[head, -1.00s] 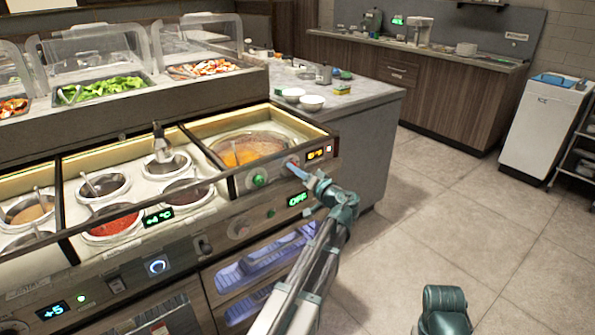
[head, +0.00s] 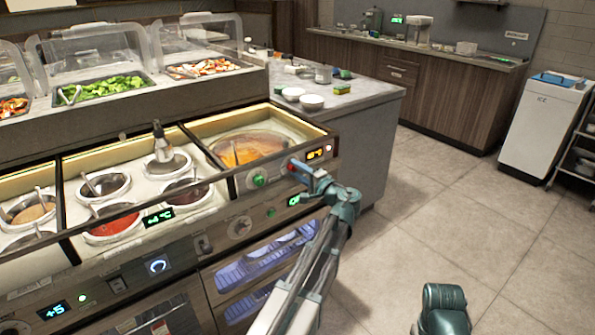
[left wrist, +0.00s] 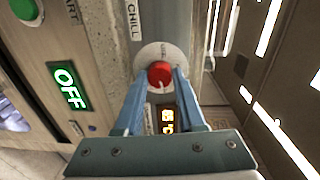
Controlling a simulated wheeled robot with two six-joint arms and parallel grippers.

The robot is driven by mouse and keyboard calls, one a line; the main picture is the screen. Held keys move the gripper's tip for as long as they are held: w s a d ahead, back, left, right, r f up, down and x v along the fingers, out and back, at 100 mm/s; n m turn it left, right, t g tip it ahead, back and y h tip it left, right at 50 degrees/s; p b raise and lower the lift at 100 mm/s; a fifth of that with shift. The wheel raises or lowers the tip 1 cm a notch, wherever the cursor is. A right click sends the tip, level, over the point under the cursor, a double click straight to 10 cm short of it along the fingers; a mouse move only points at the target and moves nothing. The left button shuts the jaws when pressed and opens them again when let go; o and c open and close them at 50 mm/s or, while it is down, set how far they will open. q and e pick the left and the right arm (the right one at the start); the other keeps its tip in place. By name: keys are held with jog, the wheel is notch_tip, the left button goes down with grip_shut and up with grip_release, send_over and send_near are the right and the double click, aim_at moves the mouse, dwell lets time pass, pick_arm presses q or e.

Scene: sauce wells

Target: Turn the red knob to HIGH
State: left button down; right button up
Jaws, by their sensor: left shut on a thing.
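The red knob (head: 292,167) is on the front panel of the sauce counter, below the right-hand well. It also shows in the left wrist view (left wrist: 159,73), on a round pale plate with small lettering I cannot read. A pale mark shows on the knob's lower edge there. My left gripper (head: 299,170) reaches it from the right. In the left wrist view, its two blue fingers (left wrist: 160,80) are shut on the knob's sides.
A green knob (head: 259,180) is left of the red one.

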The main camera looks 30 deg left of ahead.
pick_arm(q)
jog(key=shift+m, duration=0.4)
jog(key=c, duration=0.5)
grip_release()
jog(key=v, duration=1.4)
jog(key=shift+p, duration=0.3)
jog(key=s+d+r+g+h+p, duration=0.1)
jog(key=s+d+g+h+p, duration=0.2)
jog(key=s+d+h+p, duration=0.4)
jog(key=s+d+r+n+g+h+p, duration=0.1)
jog(key=s+d+g+h+p, duration=0.3)
jog(key=s+d+p, duration=1)
jog(key=d+r+h+p, duration=0.1)
jog(key=d+h+p, duration=0.2)
jog(key=shift+s+h, duration=0.35)
jog(key=shift+h, duration=0.05)
